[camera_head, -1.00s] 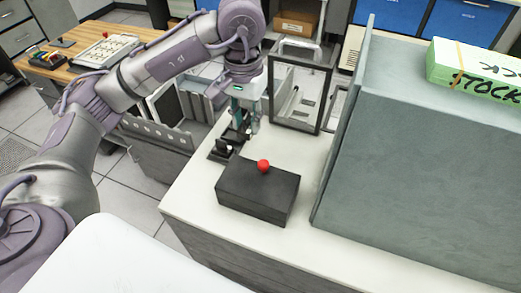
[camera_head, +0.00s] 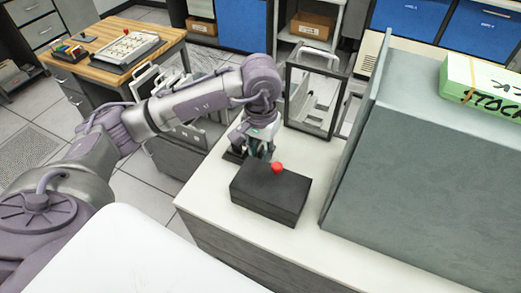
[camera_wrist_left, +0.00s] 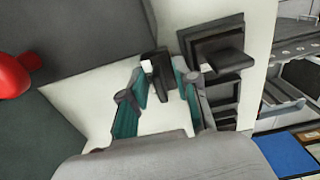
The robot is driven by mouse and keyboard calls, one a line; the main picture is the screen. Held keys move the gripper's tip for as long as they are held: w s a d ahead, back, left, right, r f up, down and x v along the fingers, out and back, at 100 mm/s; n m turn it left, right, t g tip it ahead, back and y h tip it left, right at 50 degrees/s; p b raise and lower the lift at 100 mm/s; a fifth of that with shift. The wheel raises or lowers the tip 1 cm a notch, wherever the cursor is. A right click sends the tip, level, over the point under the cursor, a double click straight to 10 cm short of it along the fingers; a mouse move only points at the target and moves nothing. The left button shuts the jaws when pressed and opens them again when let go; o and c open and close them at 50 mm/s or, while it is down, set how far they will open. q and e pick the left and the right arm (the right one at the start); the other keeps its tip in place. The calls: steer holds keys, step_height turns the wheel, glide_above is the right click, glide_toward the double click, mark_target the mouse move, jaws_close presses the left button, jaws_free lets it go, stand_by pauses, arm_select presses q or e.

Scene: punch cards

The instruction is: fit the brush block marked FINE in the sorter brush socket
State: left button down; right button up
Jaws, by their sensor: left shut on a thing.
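My left gripper (camera_head: 262,152) is low over the white counter, just behind the black box with the red knob. In the left wrist view, its teal fingers (camera_wrist_left: 163,88) are shut on a small black block with a white patch (camera_wrist_left: 158,68). Whether the patch reads FINE is too small to tell. Right beside it is a black fixture (camera_wrist_left: 207,32) with a second black block (camera_wrist_left: 225,60), also with a white patch. In the head view the fixture (camera_head: 233,156) is mostly hidden by the gripper. I cannot make out the socket opening. My right gripper is not in view.
The black box (camera_head: 268,192) with a red knob (camera_head: 277,168) stands close in front of the gripper. A dark-framed clear case (camera_head: 313,100) stands behind. A large grey cabinet (camera_head: 425,150) closes off the right. The white counter (camera_head: 205,200) is clear at the left front.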

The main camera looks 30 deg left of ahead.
mark_target(261, 148)
arm_select(q)
steer(key=c, duration=1.1)
jaws_free()
steer(key=shift+c, duration=0.2)
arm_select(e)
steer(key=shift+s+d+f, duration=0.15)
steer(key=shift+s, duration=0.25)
arm_select(q)
steer(key=shift+r+p, duration=0.2)
steer(key=shift+p, duration=0.15)
step_height(261, 148, up, 4)
steer(key=shift+w+f+b, duration=0.1)
steer(key=shift+b, duration=0.95)
step_height(261, 148, up, 6)
steer(key=shift+r+b, duration=0.25)
steer(key=shift+b, duration=0.05)
steer(key=shift+r, duration=0.75)
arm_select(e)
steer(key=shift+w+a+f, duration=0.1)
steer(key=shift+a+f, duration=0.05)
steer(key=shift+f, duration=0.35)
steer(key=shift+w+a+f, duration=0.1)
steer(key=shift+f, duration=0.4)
